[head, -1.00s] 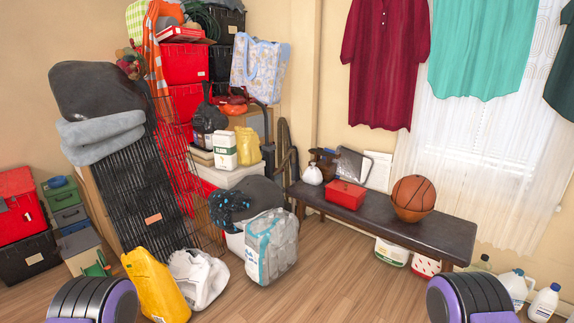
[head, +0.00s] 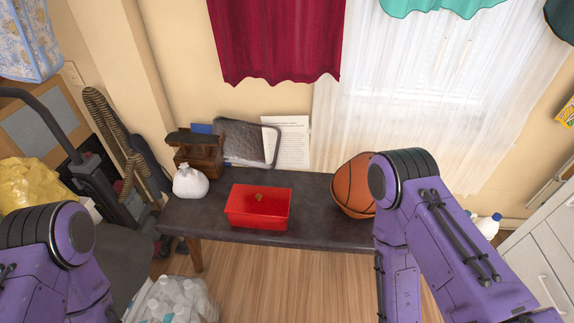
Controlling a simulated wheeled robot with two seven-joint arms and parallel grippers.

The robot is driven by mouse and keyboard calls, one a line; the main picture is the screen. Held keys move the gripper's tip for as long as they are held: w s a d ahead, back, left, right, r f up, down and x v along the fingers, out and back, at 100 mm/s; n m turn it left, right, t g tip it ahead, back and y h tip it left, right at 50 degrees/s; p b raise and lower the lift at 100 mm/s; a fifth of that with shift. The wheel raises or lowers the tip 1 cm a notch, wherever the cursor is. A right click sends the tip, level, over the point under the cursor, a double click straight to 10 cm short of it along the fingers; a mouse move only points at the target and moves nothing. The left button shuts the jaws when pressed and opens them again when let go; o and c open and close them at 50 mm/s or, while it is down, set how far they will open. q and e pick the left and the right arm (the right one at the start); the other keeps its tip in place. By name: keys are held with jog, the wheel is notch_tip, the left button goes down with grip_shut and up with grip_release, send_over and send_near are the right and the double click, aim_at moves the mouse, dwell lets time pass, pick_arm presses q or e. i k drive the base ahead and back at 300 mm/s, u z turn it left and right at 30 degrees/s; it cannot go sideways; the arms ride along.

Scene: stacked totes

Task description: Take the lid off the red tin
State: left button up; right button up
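The red tin (head: 258,207) is a rectangular box on the dark bench (head: 312,190), left of the bench's middle. A small brownish knob or spot shows on its top. My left arm shows at the lower left and my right arm at the lower right, in front of the bench's right part. Both grippers are outside the picture. Nothing of mine touches the tin.
A basketball (head: 352,186) sits to the right, partly behind my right arm. A dark tray (head: 247,143) and white paper (head: 288,141) lean on the wall.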

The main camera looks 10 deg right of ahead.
aim_at(246, 200)
jog(key=z, duration=0.3)
jog(key=i, duration=0.95)
jog(key=z, duration=0.25)
